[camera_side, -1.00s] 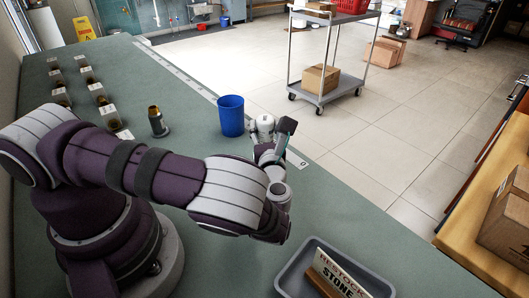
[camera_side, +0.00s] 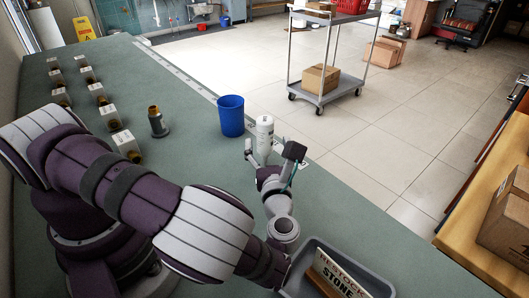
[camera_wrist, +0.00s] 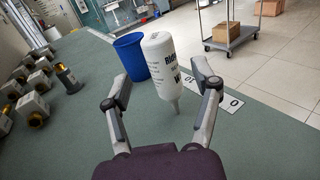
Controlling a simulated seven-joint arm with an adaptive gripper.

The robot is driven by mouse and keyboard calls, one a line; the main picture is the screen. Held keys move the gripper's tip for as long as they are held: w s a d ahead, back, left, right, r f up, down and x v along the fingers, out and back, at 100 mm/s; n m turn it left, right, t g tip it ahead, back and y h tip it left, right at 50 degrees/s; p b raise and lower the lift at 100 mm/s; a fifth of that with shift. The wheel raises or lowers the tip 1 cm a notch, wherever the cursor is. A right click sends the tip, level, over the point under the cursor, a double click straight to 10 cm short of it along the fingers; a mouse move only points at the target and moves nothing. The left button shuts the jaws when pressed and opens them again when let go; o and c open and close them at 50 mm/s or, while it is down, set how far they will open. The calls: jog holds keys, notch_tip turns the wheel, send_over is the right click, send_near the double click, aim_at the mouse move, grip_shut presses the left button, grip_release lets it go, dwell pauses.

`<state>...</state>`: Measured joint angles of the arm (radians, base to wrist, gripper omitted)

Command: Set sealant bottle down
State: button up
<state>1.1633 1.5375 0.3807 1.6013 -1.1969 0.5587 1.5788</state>
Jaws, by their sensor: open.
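The white sealant bottle (camera_side: 264,135) with dark lettering is on the green bench beside the blue bin. In the wrist view the bottle (camera_wrist: 160,60) is nozzle down, its tapered tip toward the bench. Whether the tip touches the bench is hard to tell. My gripper (camera_side: 271,155) is open, its fingers spread on the near side of the bottle. In the wrist view my gripper (camera_wrist: 162,88) has a finger to each side of the bottle, with visible gaps. Neither finger seems to touch it.
A blue bin (camera_side: 230,115) stands just left of the bottle. Brass-topped fitting (camera_side: 157,122) and several boxed fittings (camera_side: 110,118) stand farther left. A grey tray (camera_side: 292,285) with a sign is at the front. A numbered white label (camera_wrist: 231,103) lies by the bench edge.

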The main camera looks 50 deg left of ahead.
jog(key=shift+s+d, duration=0.3)
jog(key=shift+d, duration=0.2)
jog(key=shift+s+n+g, duration=0.2)
jog(key=shift+n+g, duration=0.1)
jog(key=shift+n, duration=0.1)
jog(key=s+r+n+g+h, duration=0.2)
jog(key=s+r+n+h, duration=0.3)
jog(key=n, duration=0.7)
jog(key=s+a+r+n+g+h, duration=0.1)
jog(key=s+r+n+h, duration=0.5)
jog(key=n+h, duration=0.4)
jog(key=shift+s+r+n+g, duration=0.15)
jog(key=shift+r+n+g, duration=0.25)
jog(key=shift+r+n, duration=0.5)
